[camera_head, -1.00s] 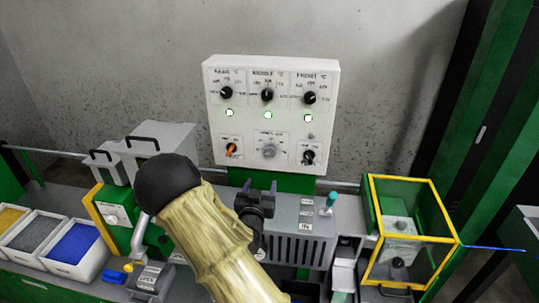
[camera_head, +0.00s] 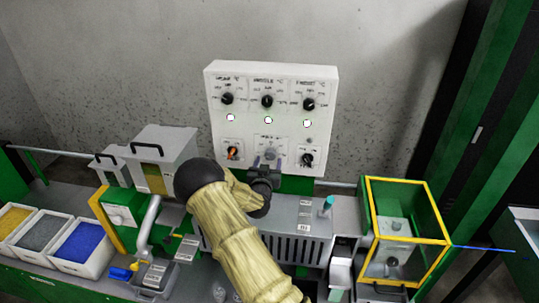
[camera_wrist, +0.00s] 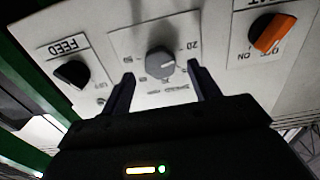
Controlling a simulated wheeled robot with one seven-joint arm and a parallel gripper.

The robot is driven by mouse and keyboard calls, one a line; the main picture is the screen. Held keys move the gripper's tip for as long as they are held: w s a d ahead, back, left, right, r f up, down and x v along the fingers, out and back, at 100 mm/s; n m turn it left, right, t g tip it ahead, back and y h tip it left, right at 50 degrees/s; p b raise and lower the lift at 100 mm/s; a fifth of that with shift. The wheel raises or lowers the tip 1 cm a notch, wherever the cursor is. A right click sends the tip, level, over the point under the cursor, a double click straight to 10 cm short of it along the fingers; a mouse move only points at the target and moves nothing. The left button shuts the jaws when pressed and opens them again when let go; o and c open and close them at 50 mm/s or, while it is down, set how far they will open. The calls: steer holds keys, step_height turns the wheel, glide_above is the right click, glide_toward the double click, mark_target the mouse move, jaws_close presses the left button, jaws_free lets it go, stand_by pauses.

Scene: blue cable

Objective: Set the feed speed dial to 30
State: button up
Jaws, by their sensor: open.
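The grey dial (camera_head: 270,154) is the middle knob in the lower row of the white control panel. In the wrist view the grey dial (camera_wrist: 160,62) has a ring of numbers, with 20 readable at right; its pointer setting is too small to read. My gripper (camera_head: 266,163) is just below and in front of the dial in the head view. In the wrist view my gripper (camera_wrist: 161,80) is open, with its two dark fingers on either side of the dial's lower edge. It holds nothing. I cannot tell whether the fingers touch the panel.
A black FEED knob (camera_wrist: 72,74) and an orange knob (camera_wrist: 270,34) flank the dial. Three black knobs and lit lamps sit above. Grey hoppers (camera_head: 160,150) stand at left, and a yellow-framed guard box (camera_head: 405,181) at right.

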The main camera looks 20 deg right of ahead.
mark_target(270, 157)
steer(key=shift+p+x, duration=0.45)
steer(key=shift+x, duration=1.25)
steer(key=c, duration=1)
steer(key=shift+o, duration=0.2)
